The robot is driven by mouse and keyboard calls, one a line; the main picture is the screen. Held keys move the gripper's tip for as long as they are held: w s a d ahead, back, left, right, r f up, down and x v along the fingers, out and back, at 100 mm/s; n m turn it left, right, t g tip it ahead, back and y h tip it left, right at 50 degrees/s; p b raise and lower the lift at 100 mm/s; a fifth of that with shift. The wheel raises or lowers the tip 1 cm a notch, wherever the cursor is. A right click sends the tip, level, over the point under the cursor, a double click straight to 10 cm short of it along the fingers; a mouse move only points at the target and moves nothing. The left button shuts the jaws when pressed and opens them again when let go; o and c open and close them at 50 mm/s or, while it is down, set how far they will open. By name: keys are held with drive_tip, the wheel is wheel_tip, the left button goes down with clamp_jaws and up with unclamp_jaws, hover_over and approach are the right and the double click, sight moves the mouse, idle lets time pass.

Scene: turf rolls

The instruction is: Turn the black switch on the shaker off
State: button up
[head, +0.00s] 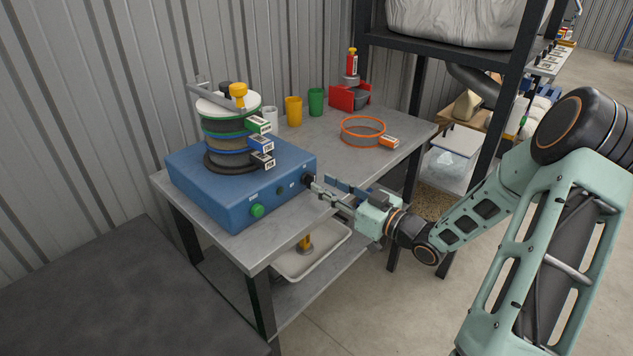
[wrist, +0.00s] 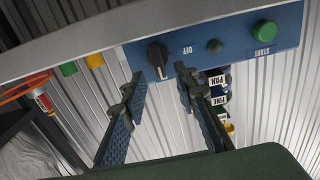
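The shaker (head: 225,190) is a blue box on the grey bench, with a stack of sieves (head: 232,130) clamped on top. Its black switch (wrist: 157,55) is on the front panel next to the OFF label (wrist: 186,50); the panel appears upside down in the wrist view. A green START button (wrist: 264,29) is farther along the panel and also shows in the head view (head: 257,211). My gripper (wrist: 160,76) is open and empty, its fingers pointing at the panel on either side of the switch's line. I cannot tell whether either finger touches the switch.
An orange-rimmed sieve (head: 363,128), a yellow cup (head: 293,110), a green cup (head: 316,101) and a red stand (head: 349,97) are farther back on the bench. A tray (head: 310,255) lies on the lower shelf. A dark rack post (head: 497,110) stands near my arm.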

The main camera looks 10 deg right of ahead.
sight(315, 179)
drive_tip(key=shift+x, duration=1.9)
clamp_jaws()
